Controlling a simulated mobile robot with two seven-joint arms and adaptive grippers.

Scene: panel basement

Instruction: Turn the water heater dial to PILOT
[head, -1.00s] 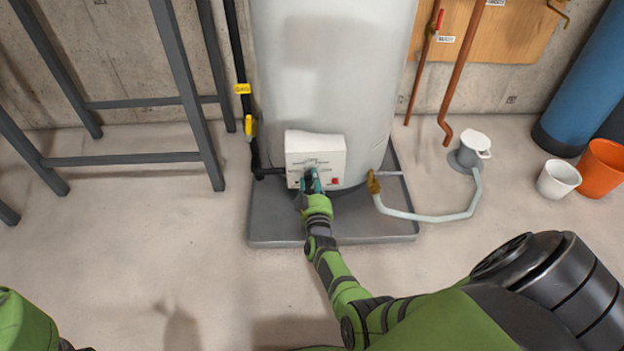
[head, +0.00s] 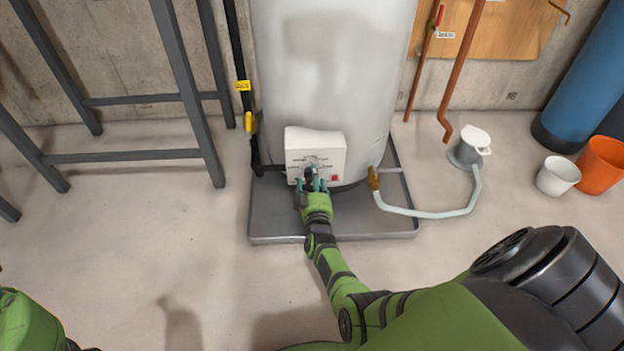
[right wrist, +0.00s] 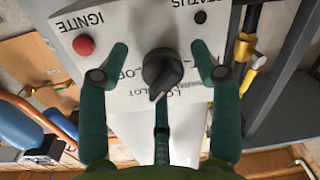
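The water heater (head: 325,80) stands against the wall, with a white control box (head: 328,150) low on its front. In the right wrist view, the black dial (right wrist: 163,72) is on the box's white face (right wrist: 130,20), its pointed end toward the bottom of the picture. Printed letters surround it, partly covered; I cannot tell which mark it points at. My right gripper (head: 311,184) is open in front of the box. Its teal fingers stand on both sides of the dial, apart from it, with another finger below. My left gripper is out of view.
A red button (right wrist: 83,45) marked IGNITE is beside one finger. The heater stands in a grey drain pan (head: 275,232). A yellow-handled black gas pipe (head: 250,122) runs left of the box; a brass valve (head: 374,179) with a pale hose is right. A dark metal frame (head: 185,90) stands left.

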